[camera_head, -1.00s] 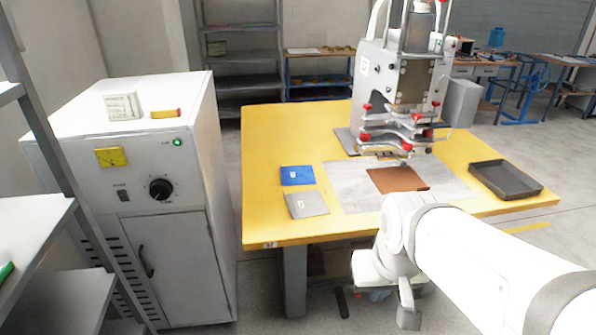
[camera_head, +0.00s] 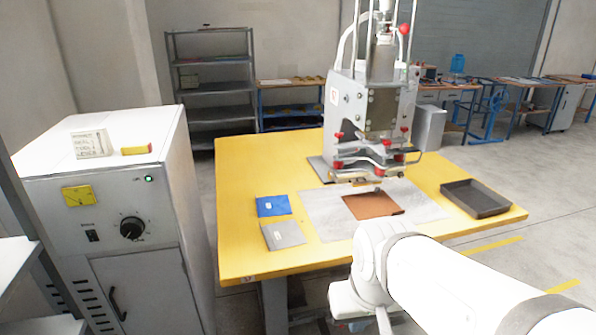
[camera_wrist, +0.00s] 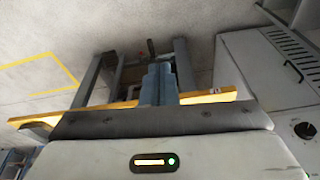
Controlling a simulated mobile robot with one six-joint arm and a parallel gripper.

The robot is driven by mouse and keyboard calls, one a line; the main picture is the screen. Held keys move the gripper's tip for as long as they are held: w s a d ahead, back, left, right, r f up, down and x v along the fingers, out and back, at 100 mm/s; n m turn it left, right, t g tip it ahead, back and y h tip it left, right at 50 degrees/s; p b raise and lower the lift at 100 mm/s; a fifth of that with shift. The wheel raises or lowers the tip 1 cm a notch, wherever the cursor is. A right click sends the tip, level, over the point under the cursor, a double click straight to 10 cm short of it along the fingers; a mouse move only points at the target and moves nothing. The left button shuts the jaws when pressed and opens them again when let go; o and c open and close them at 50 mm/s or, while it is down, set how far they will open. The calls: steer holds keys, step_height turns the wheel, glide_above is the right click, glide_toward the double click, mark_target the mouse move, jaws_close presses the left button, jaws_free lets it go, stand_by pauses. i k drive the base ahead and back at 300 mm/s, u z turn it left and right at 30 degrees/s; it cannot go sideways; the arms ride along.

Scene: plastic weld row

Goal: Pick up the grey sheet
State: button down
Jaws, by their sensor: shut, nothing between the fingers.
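The grey sheet (camera_head: 284,235) lies flat near the front left of the yellow table (camera_head: 240,180), with a small pale mark on it. It lies just in front of a blue sheet (camera_head: 273,206). In the wrist view my gripper (camera_wrist: 158,72) shows shut and empty, with its fingers together. It points towards the table's yellow edge (camera_wrist: 212,98) and legs, and the grey sheet is not visible there. In the head view my arm reaches in from the lower right, right of the grey sheet; the fingers are not clearly seen.
A brown sheet (camera_head: 372,205) lies on a pale mat (camera_head: 322,213) below the press (camera_head: 372,110). A dark tray (camera_head: 476,198) sits at the table's right. A white cabinet (camera_head: 150,215) stands left of the table, with a narrow floor gap between.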

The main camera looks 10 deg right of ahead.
mark_target(278, 237)
steer(key=k, duration=1.15)
steer(key=u, duration=0.75)
steer(key=i, duration=2.2)
steer(key=z, duration=0.45)
steer(key=i, duration=0.65)
steer(key=z, duration=0.6)
steer(key=k, duration=0.5)
steer(key=z, duration=0.2)
steer(key=i, duration=0.45)
steer(key=u, duration=0.2)
